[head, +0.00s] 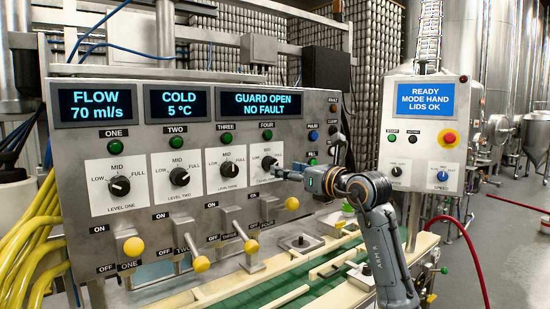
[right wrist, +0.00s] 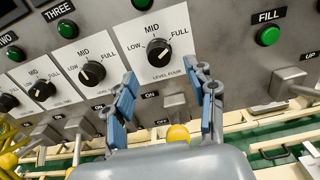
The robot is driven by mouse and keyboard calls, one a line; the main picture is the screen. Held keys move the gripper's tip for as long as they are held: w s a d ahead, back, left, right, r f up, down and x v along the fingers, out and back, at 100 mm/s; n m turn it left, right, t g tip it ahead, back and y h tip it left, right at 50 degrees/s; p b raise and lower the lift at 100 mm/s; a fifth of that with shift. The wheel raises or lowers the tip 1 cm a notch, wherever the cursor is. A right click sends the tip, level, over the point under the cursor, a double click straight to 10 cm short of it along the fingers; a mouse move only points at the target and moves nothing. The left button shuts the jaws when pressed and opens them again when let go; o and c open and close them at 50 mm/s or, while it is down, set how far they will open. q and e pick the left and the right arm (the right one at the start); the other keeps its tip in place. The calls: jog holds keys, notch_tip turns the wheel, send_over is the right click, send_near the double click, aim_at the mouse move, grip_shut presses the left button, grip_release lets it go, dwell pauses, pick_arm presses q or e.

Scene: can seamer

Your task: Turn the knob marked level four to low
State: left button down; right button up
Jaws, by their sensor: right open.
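The level four knob (head: 268,162) is black with a pale pointer line, on a white plate marked LOW, MID and FULL. It also shows in the right wrist view (right wrist: 158,52), where its line seems to lean right of MID, toward FULL. My right gripper (head: 282,173) comes in from the right, at the lower right edge of that plate. In the right wrist view its open, empty blue-padded fingers (right wrist: 164,80) stand either side below the knob, apart from it. My left gripper is not in view.
Knobs for level three (head: 229,170), two (head: 179,177) and one (head: 120,186) are in a row to the left. Yellow-tipped levers (head: 201,264) stick out below. A control box (head: 424,134) with a red button stands at right.

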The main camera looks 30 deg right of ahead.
aim_at(274, 164)
jog(key=w+p, duration=0.1)
jog(key=w, duration=0.3)
jog(key=shift+w+a+r+p, duration=0.15)
jog(key=shift+w+a+p, duration=0.1)
jog(key=shift+p, duration=0.1)
jog(key=shift+w, duration=0.7)
jog(key=c, duration=1.2)
